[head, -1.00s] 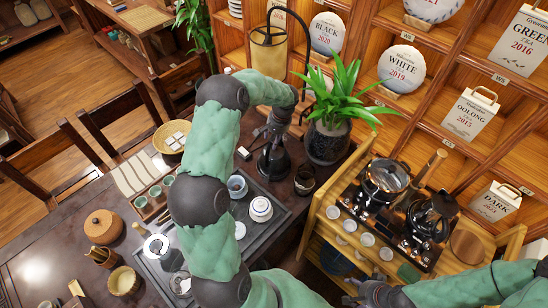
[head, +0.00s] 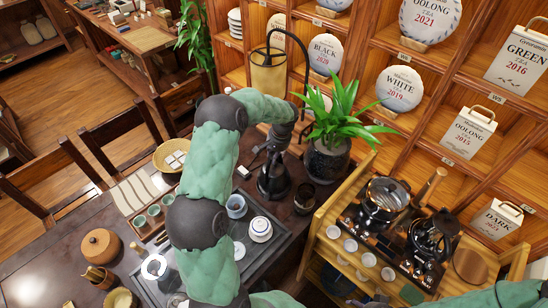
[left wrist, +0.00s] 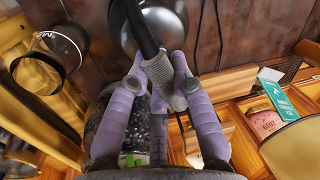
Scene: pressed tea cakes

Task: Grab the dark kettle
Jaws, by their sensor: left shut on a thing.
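A dark kettle (head: 434,236) stands on the right side of the stove unit on the wooden cart, well to the right of my left gripper.
A potted plant (head: 326,162) stands just right of the lamp. A second kettle (head: 384,198) with a wooden handle shares the stove. Several white cups (head: 350,245) line the cart's front. The tea tray (head: 285,222) and a dark cup (head: 304,196) are near the lamp.

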